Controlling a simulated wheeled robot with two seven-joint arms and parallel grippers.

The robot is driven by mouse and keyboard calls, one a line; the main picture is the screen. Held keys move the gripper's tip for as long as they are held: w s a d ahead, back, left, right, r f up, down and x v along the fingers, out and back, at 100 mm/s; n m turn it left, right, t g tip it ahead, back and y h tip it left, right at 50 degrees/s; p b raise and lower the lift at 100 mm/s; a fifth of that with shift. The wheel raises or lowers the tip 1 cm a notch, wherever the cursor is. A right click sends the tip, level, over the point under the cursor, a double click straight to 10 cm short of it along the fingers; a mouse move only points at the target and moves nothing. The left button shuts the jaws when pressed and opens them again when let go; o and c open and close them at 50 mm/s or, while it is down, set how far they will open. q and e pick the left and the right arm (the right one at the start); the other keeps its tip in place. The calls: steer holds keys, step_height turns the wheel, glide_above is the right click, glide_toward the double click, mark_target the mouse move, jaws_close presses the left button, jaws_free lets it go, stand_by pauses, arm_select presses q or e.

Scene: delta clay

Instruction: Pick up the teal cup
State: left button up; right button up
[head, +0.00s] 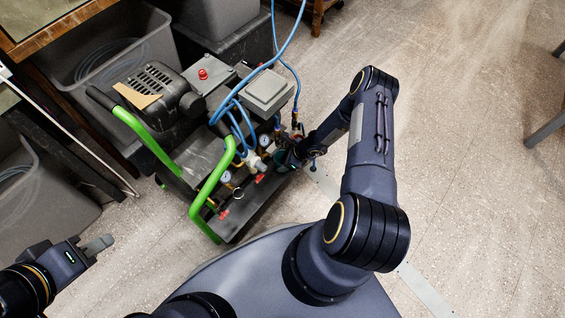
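A small teal shape, apparently the teal cup (282,158), shows at the front right of the compressor cart. My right gripper (292,156) is right at it, and the dark wrist and fingers hide part of it. I cannot tell whether the fingers are around the cup or only beside it. My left gripper (97,246) is low at the left, over the floor and well apart from the cup. Its fingers are seen edge-on, so their gap does not show.
The compressor cart (240,210) with green handles, gauges and looping blue hoses (283,50) stands close around my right gripper. Grey bins (110,65) and a wooden table edge (45,32) are at the left.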

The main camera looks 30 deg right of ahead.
mark_target(285, 154)
steer(key=shift+c, duration=0.6)
steer(key=shift+r, duration=0.15)
step_height(285, 154, up, 4)
steer(key=shift+f+p, duration=0.1)
steer(key=shift+p, duration=1.15)
steer(key=s+d+p, duration=0.1)
steer(key=s+d, duration=0.3)
steer(key=s+d+p, duration=0.1)
steer(key=s+d, duration=0.3)
steer(key=s+d+p, duration=0.1)
steer(key=s+d, duration=0.3)
steer(key=shift+s+d+f, duration=0.25)
steer(key=shift+s+d, duration=0.1)
steer(key=shift+c, duration=0.5)
